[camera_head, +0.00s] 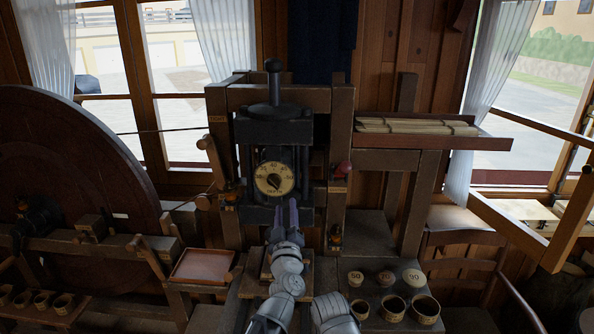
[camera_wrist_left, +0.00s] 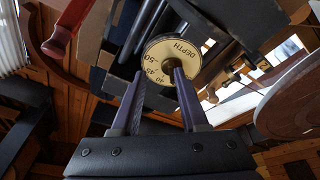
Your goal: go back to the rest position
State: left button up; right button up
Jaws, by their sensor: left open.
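My left gripper (camera_head: 286,208) is in front of the wooden press, its purple fingers just below the round depth dial (camera_head: 274,179). In the left wrist view the two fingers of my left gripper (camera_wrist_left: 157,82) stand apart with nothing held between them. The cream dial, marked DEPTH, also shows in the left wrist view (camera_wrist_left: 173,55), beyond the fingertips. I cannot tell whether a fingertip touches it. My right gripper is out of view.
The black press head (camera_head: 275,130) and wooden posts surround the dial. A big dark wheel (camera_head: 75,160) stands at left. A shallow tray (camera_head: 203,266) sits left of my arm. Numbered lids (camera_head: 413,276) and round cups (camera_head: 425,309) stand at lower right. A slatted shelf (camera_head: 420,143) juts out above.

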pick_arm(q)
jog(key=s+d+f+m+g+h, duration=0.2)
jog(key=f+m+g+h, duration=0.25)
jog(key=f, duration=0.35)
jog(key=s+d+f+m+g+h, duration=0.1)
jog(key=f+m+g+h, duration=0.3)
jog(key=f, duration=0.3)
jog(key=s+a+f+g+y, duration=0.3)
jog(key=s+a+f+g, duration=0.3)
jog(key=s, duration=0.3)
jog(key=s+a+f+g+y, duration=0.3)
jog(key=s+a+f+g, duration=0.3)
jog(key=s, duration=0.3)
jog(key=s+d+f+m+b, duration=0.1)
jog(key=s+d+m, duration=0.1)
jog(key=d, duration=0.3)
jog(key=s+d+f+m+y+b, duration=0.1)
jog(key=s+d+f+m, duration=0.1)
jog(key=d, duration=0.3)
jog(key=shift+s+d+b, duration=0.15)
jog(key=shift+s+b, duration=0.2)
jog(key=shift+s, duration=0.45)
jog(key=shift+y, duration=0.25)
